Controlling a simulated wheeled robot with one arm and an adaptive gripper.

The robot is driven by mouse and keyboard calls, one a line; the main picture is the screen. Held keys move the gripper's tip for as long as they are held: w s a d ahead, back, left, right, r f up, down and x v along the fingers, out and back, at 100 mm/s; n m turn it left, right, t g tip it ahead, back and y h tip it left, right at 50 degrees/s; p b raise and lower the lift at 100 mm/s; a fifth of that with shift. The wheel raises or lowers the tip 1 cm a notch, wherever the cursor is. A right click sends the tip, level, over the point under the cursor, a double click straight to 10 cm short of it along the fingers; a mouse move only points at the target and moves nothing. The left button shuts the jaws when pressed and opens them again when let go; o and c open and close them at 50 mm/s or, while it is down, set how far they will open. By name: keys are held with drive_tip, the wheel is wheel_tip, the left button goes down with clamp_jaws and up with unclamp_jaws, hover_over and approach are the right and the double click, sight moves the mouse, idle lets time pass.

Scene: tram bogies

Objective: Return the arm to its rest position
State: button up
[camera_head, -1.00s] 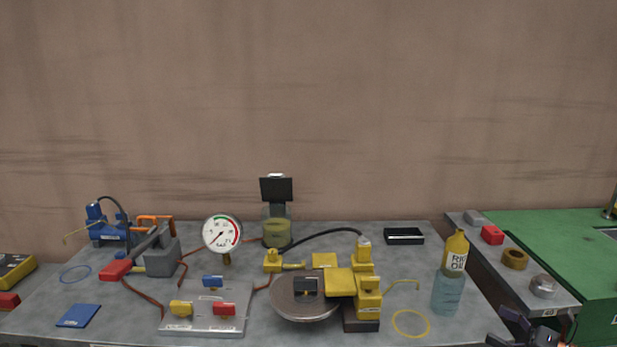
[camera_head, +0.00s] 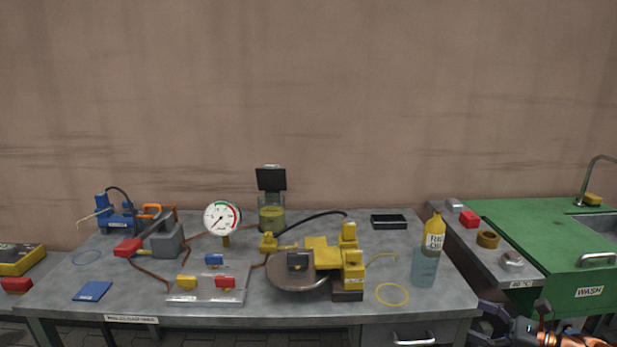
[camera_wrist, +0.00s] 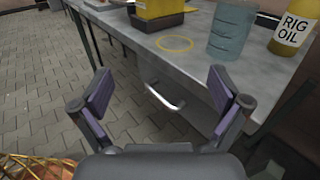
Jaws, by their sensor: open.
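My gripper (camera_wrist: 160,98) is open and empty in the wrist view, its two dark fingers with purple pads spread wide. Between and beyond the fingers are the grey paved floor and the front of the workbench with its drawer handle (camera_wrist: 165,97). In the head view, part of my arm and gripper shows at the bottom right corner, in front of the bench's right end and below the table top. The fingertips are not clear there.
The grey workbench (camera_head: 130,291) holds a pressure gauge (camera_head: 222,218), a yellow clamp assembly (camera_head: 325,256), a rig oil bottle (camera_head: 434,235) and a yellow ring (camera_head: 392,294). A green wash station (camera_head: 530,245) stands at right. Paved floor (camera_wrist: 45,85) is open beside the bench.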

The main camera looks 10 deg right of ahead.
drive_tip(key=s+a+r+n+g, duration=0.1)
drive_tip(key=s+a+n+g, duration=0.25)
drive_tip(key=a, duration=0.55)
drive_tip(key=s+a+r+n+g, duration=0.2)
drive_tip(key=a+n+g, duration=0.3)
drive_tip(key=a, duration=0.4)
drive_tip(key=s+a+r+n+g, duration=0.1)
drive_tip(key=s+a+n+g, duration=0.3)
drive_tip(key=a, duration=0.5)
drive_tip(key=s+a+n+g+h, duration=0.3)
drive_tip(key=s+a+n+h, duration=0.3)
drive_tip(key=s, duration=0.4)
drive_tip(key=s+d+f+n+h, duration=0.2)
drive_tip(key=s+d+n+h, duration=0.55)
drive_tip(key=s, duration=0.35)
wheel_tip(320, 180, up, 15)
drive_tip(key=t+p, duration=0.1)
drive_tip(key=p, duration=1.2)
drive_tip(key=shift+w+a+y+p, duration=0.35)
drive_tip(key=shift+w+a+y, duration=0.05)
drive_tip(key=shift+y, duration=0.05)
drive_tip(key=shift+f+t, duration=0.1)
drive_tip(key=shift+t, duration=0.15)
